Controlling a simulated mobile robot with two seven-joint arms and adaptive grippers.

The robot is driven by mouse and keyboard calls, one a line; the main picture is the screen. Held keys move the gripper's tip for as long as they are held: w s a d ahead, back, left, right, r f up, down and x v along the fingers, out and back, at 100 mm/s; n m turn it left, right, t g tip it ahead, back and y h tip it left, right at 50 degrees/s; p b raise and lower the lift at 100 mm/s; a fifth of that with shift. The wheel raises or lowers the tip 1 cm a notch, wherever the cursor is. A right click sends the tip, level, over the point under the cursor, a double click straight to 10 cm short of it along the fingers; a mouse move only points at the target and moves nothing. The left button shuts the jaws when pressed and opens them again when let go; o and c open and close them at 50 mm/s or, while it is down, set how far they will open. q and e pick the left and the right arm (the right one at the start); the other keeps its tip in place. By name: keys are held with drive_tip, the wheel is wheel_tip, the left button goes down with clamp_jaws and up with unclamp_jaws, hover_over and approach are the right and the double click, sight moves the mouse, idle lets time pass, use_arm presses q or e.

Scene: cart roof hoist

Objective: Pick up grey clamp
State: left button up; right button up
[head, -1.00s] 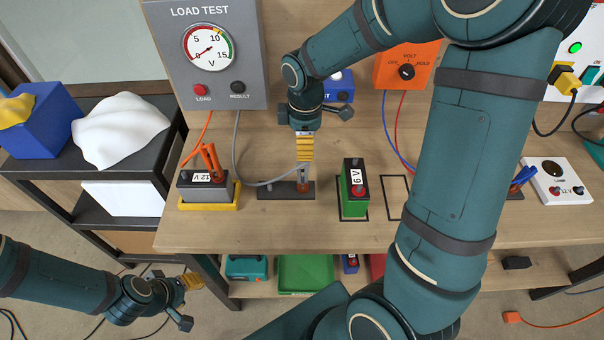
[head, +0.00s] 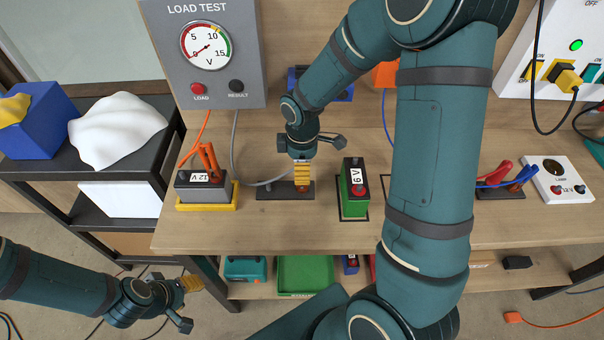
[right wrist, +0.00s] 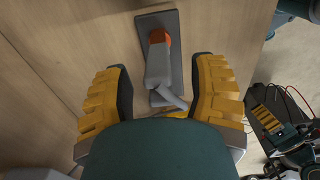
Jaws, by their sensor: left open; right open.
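The grey clamp (right wrist: 159,73), with an orange part at one end, is on a dark holder plate (right wrist: 172,31) in the right wrist view. My right gripper (right wrist: 160,100) is open, with one yellow-padded finger on each side of the clamp; a gap shows on both sides. In the head view my right gripper (head: 302,178) points down over the same plate (head: 268,192) and hides most of the clamp. A grey cable (head: 236,150) leads towards it. My left gripper (head: 190,284) is open and empty, low at the left, off the table.
A 12 V battery (head: 201,190) in a yellow tray stands left of the plate, and a green 6 V battery (head: 354,190) right of it. The grey load tester (head: 211,85) stands behind. Red and blue clamps (head: 497,175) sit farther right. The table front (head: 290,235) is clear.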

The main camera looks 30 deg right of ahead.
clamp_jaws()
wheel_tip(320, 180, up, 10)
drive_tip(key=shift+p, duration=0.65)
idle(0.3)
